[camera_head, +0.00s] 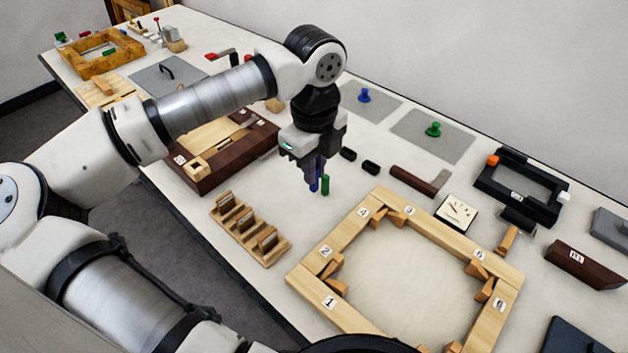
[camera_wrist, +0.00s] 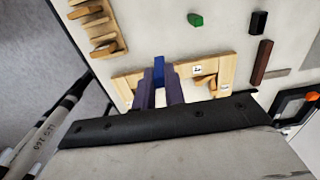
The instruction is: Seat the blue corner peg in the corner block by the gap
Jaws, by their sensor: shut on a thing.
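My gripper (camera_head: 315,180) points down above the table and is shut on the blue corner peg (camera_head: 314,185). In the wrist view the blue peg (camera_wrist: 158,70) sticks out between my purple fingers (camera_wrist: 159,92). A green peg (camera_head: 325,185) stands on the table close beside it, apart from my fingers in the wrist view (camera_wrist: 196,20). The light wooden frame (camera_head: 340,238) with numbered labels lies to the right and nearer. Small orange-brown corner blocks (camera_head: 380,216) sit along its inner side. I cannot tell which block is by the gap. The frame's nearest part is hidden by my body.
A wooden rack (camera_head: 250,230) stands left of the frame. Two small black blocks (camera_head: 370,167), a dark brown bar (camera_head: 412,183) and a white dial (camera_head: 457,212) lie behind the frame. A black frame (camera_head: 522,185) is at the right. The table inside the wooden frame is bare.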

